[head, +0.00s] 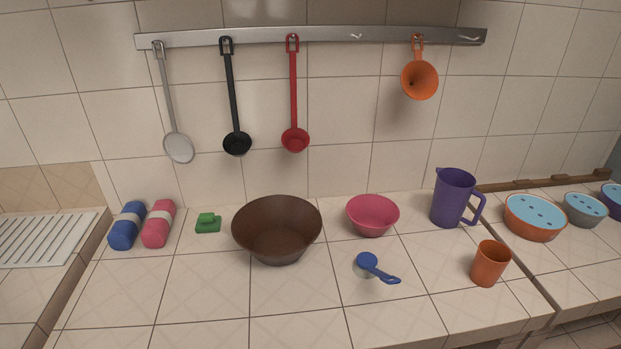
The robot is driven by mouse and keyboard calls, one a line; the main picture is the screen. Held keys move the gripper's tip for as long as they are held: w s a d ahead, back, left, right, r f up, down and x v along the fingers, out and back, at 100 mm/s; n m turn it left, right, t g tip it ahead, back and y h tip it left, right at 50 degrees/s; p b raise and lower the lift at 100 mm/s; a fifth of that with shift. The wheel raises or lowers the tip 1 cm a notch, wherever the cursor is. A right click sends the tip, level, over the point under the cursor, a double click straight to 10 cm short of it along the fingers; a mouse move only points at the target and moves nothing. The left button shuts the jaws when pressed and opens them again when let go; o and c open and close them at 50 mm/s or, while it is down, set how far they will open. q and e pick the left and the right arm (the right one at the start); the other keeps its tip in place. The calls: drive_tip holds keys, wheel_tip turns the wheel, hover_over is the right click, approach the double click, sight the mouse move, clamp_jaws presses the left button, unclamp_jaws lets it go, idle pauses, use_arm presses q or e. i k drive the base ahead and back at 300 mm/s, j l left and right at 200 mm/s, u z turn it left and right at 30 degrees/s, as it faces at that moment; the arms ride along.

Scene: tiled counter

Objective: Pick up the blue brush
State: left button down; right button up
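The blue brush (383,274) lies on the tiled counter, in front of the pink bowl. It has a round blue head at its left end and a short blue handle pointing right and toward the front. A pale grey part, perhaps its bristles, shows under the head. Nothing covers the brush. Neither of my grippers is in the head view.
A brown bowl (277,227), pink bowl (373,215), purple jug (454,197) and orange cup (490,263) stand around it. A green item (208,223) and two bottles (142,224) are left. Utensils hang from a rail (190,38). The front counter is clear.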

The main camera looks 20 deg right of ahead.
sight(366, 267)
drive_tip(key=k+j+z, duration=0.1)
drive_tip(key=k+z, duration=0.35)
drive_tip(key=k, duration=0.5)
